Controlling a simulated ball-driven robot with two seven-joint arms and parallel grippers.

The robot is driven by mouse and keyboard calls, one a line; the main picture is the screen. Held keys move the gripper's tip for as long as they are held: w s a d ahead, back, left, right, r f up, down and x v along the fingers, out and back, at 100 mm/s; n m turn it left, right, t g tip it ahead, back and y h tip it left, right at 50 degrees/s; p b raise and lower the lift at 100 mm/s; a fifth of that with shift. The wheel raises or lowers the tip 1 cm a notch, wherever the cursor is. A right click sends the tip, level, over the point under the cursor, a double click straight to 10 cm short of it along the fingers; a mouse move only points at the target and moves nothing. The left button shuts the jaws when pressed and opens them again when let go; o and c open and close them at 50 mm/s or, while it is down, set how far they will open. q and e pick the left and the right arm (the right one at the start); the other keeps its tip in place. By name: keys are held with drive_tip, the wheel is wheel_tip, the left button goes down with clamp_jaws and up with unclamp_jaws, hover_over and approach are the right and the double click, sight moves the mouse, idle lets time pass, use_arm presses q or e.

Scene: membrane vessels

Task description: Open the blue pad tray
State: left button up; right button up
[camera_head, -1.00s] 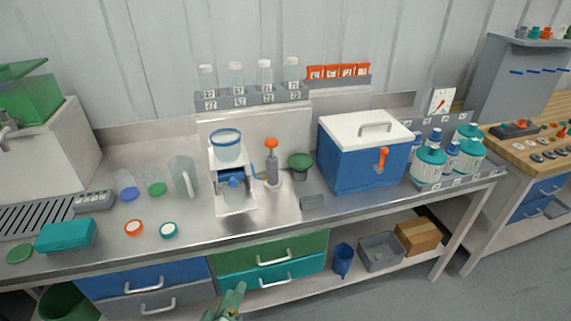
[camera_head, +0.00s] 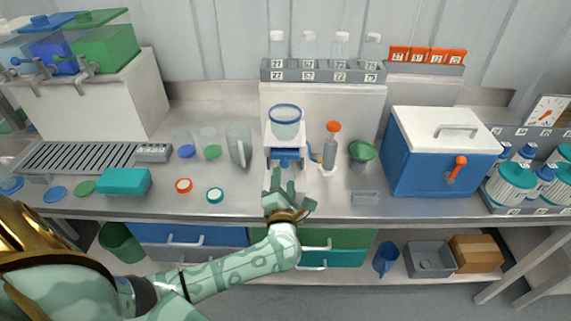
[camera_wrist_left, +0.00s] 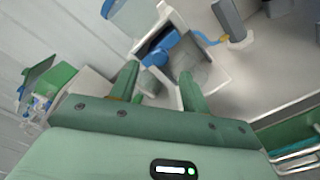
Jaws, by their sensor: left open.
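A white stand (camera_head: 271,138) with a clear, blue-rimmed cup (camera_head: 286,124) on top stands mid-bench. A blue part (camera_head: 286,156) sits low inside it; I cannot tell for sure whether this is the pad tray. In the left wrist view the blue part (camera_wrist_left: 163,45) lies just beyond the fingertips, under the clear cup (camera_wrist_left: 127,14). My left gripper (camera_head: 283,182) is open and empty, in front of the stand and apparently apart from the blue part. A shut blue drawer (camera_head: 160,233) with a handle is under the bench. My right gripper is not in view.
An orange-topped grey pump (camera_head: 331,150) and a green funnel (camera_head: 362,152) stand right of the white stand. A clear jug (camera_head: 239,147) is to its left. A blue cooler (camera_head: 437,160) stands further right. Orange and teal rings (camera_head: 215,195) lie on the bench front.

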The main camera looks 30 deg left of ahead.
sight(284, 166)
use_arm(q)
drive_tip(key=x, duration=0.7)
drive_tip(key=shift+b, duration=0.35)
